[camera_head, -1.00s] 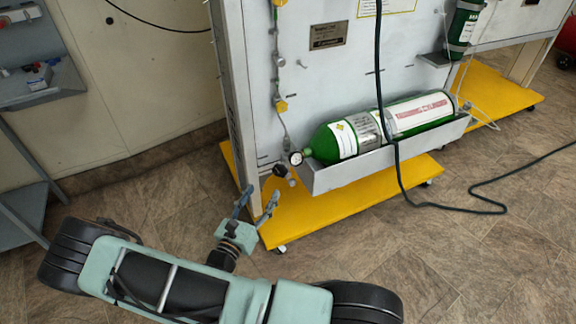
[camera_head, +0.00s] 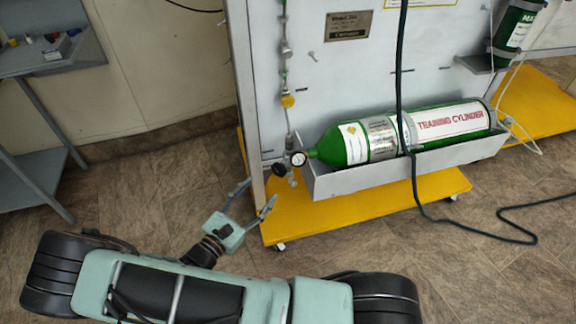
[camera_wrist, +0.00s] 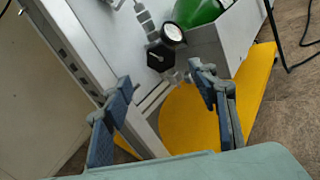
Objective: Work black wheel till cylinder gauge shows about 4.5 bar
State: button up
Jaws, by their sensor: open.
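The black wheel (camera_head: 279,169) sits at the left end of the green cylinder (camera_head: 340,146), beside the bench panel's edge post. It also shows in the wrist view (camera_wrist: 159,57), close beyond the fingertips. The round white-faced cylinder gauge (camera_head: 298,158) is just right of the wheel, and in the wrist view (camera_wrist: 172,32) it is just above it. The dial is too small to read. My gripper (camera_head: 261,190) is open and empty, a little below and left of the wheel. In the wrist view its fingers (camera_wrist: 162,82) are spread, with the wheel apart from them.
A grey tray (camera_head: 405,165) holds the cylinder above a yellow wheeled base (camera_head: 350,207). A dark green hose (camera_head: 413,170) hangs across the cylinder to the floor. A grey shelf unit (camera_head: 45,75) stands left. The floor between shelf and bench is clear.

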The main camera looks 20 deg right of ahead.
aim_at(278, 172)
jog(key=shift+d, duration=0.1)
jog(key=b+x, duration=0.2)
jog(key=x, duration=0.8)
jog(key=shift+w+d+b, duration=0.15)
jog(key=shift+d+b, duration=0.15)
jog(key=shift+b, duration=0.05)
jog(key=shift+c, duration=0.2)
jog(key=c, duration=1.2)
jog(key=shift+o, duration=0.2)
